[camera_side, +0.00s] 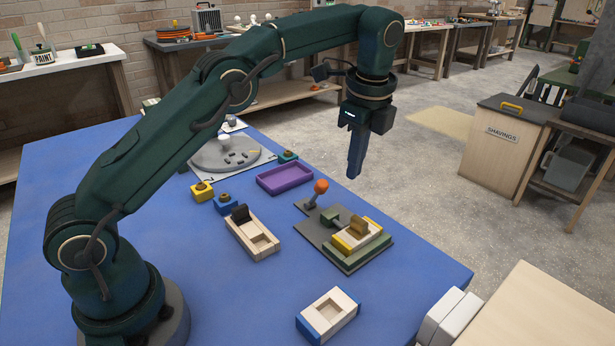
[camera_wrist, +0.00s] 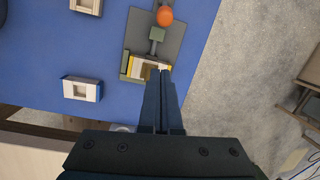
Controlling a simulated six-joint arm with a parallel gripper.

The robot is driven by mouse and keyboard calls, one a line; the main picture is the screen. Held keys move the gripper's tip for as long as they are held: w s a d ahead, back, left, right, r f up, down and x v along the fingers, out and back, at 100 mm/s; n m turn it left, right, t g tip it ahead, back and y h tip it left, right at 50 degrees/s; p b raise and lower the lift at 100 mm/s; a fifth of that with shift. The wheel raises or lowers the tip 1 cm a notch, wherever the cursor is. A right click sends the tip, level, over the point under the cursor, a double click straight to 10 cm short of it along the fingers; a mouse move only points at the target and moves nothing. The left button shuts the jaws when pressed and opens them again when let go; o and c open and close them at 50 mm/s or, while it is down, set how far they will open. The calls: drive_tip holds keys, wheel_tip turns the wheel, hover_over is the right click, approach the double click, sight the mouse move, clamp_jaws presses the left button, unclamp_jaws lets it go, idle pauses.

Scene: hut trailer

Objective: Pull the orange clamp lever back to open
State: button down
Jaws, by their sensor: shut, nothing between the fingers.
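The clamp lever has an orange ball knob (camera_side: 321,186) and stands tilted on a grey base plate (camera_side: 312,231) in the side view. The knob also shows at the top of the wrist view (camera_wrist: 165,15). A wooden block with yellow ends (camera_side: 357,236) sits on the fixture in front of a green clamp pad (camera_side: 330,216). My gripper (camera_side: 353,176) points down in the air beyond and to the right of the knob, apart from it. Its fingers are together and empty, also in the wrist view (camera_wrist: 160,72), where they hide part of the yellow-ended block.
A wooden block with a dark insert (camera_side: 252,235), a blue-ended block (camera_side: 328,314), a purple tray (camera_side: 285,179) and a grey disc (camera_side: 225,153) are on the blue table (camera_side: 160,206). Small yellow and blue blocks (camera_side: 202,191) stand near the disc.

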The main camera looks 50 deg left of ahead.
sight(317, 192)
drive_tip(key=f, duration=0.3)
drive_tip(key=a+f, duration=0.1)
drive_tip(key=f, duration=0.6)
drive_tip(key=shift+w+a+f, duration=0.15)
drive_tip(key=shift+w+a, duration=0.1)
drive_tip(key=shift+a, duration=0.1)
drive_tip(key=shift+s+a+r, duration=0.2)
drive_tip(key=shift+a+r, duration=0.65)
drive_tip(key=shift+a, duration=0.3)
drive_tip(key=shift+s+a+r, duration=0.15)
drive_tip(key=shift+a+r, duration=0.15)
drive_tip(key=shift+a, duration=0.25)
drive_tip(key=shift+a+r+h, duration=0.2)
drive_tip(key=shift+a+h, duration=0.05)
drive_tip(key=shift+h, duration=0.05)
